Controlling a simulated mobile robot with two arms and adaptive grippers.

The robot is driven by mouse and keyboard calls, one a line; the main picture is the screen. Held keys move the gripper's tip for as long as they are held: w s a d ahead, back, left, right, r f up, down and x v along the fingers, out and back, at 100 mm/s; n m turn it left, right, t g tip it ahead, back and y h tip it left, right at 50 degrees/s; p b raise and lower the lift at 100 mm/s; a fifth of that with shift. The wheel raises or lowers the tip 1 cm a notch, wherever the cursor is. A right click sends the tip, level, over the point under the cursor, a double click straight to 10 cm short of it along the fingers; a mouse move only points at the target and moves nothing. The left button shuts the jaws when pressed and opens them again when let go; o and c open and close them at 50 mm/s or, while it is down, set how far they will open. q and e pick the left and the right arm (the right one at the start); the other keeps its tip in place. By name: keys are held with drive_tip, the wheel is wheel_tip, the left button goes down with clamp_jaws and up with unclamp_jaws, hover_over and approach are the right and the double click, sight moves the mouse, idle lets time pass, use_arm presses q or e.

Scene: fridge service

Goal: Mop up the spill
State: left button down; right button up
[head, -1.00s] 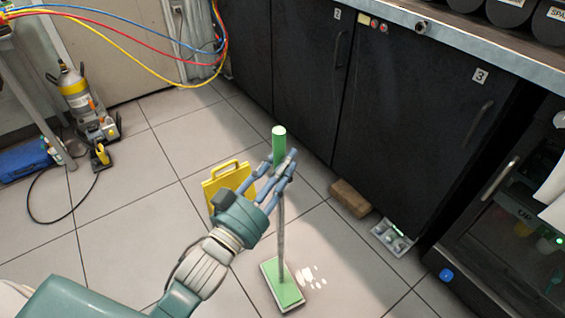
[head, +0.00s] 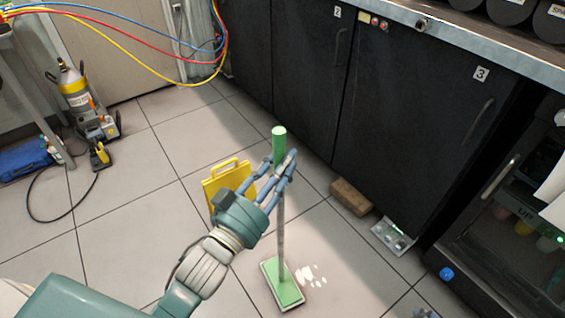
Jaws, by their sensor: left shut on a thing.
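A mop with a green grip (head: 279,146), a thin grey handle (head: 281,232) and a flat green head (head: 285,289) stands nearly upright on the tiled floor. My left gripper (head: 282,175) is shut on the handle just below the green grip. The spill (head: 312,275) is a small group of white patches on the floor, just right of the mop head. The head is beside the patches; whether it covers any of the spill is hidden. Small blue-grey parts at the bottom edge look like the fingertips of my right gripper (head: 422,313); the rest is out of frame.
A yellow folding sign (head: 228,186) stands behind my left gripper. A brown block (head: 351,197) and a grey tray (head: 393,237) lie along the black cabinets (head: 410,110). A blue cap (head: 446,274) lies by the glass-fronted fridge (head: 475,225). A vacuum-like machine (head: 80,95) stands far left.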

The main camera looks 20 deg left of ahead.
drive_tip(key=shift+w+a+r, duration=0.1)
drive_tip(key=shift+w+a, duration=0.1)
drive_tip(key=shift+w, duration=0.35)
use_arm(q)
drive_tip(key=shift+f, duration=0.1)
use_arm(e)
drive_tip(key=shift+w+r+t, duration=0.15)
drive_tip(key=shift+w+t, duration=0.15)
drive_tip(key=shift+a, duration=0.1)
